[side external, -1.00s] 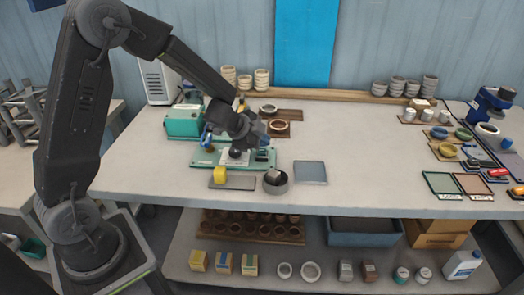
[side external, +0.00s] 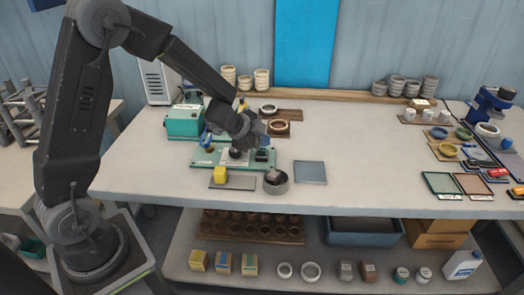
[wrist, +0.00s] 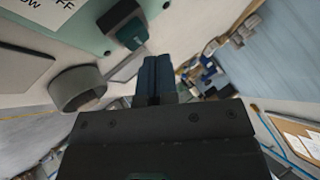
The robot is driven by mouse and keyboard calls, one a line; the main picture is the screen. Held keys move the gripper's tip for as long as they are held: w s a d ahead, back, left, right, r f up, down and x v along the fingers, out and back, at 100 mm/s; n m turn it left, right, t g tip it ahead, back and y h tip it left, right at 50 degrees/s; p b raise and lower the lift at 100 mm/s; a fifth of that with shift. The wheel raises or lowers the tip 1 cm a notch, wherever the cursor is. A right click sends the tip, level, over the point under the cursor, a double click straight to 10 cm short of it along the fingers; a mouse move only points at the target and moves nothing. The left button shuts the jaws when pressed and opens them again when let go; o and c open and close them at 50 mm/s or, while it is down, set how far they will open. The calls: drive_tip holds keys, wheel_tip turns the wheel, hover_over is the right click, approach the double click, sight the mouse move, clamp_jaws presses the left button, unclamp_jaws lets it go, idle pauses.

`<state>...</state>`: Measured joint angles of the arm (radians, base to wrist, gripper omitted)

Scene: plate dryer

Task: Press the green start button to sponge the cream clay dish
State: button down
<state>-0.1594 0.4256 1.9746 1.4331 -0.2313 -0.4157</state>
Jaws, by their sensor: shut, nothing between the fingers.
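My gripper (side external: 264,135) hangs over the right end of the green machine base (side external: 207,161), its fingers pointing right and down. In the wrist view the fingers (wrist: 154,78) are together and empty. A dark box with a greenish top (wrist: 129,32), perhaps the start button, lies just beyond the fingertips, apart from them; it is the small dark block (side external: 265,155) at the base's right end in the side view. A round cream dish (side external: 278,124) rests on a brown board behind my gripper. Whether it is the task's dish I cannot tell.
A grey round bowl (side external: 276,187) stands in front of the base, also visible in the wrist view (wrist: 77,88). A yellow sponge-like block (side external: 220,174) is at its left. A teal box (side external: 184,121) stands behind left. The table's middle right is clear.

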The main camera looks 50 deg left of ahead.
idle(0.4)
drive_tip(key=shift+f, duration=0.45)
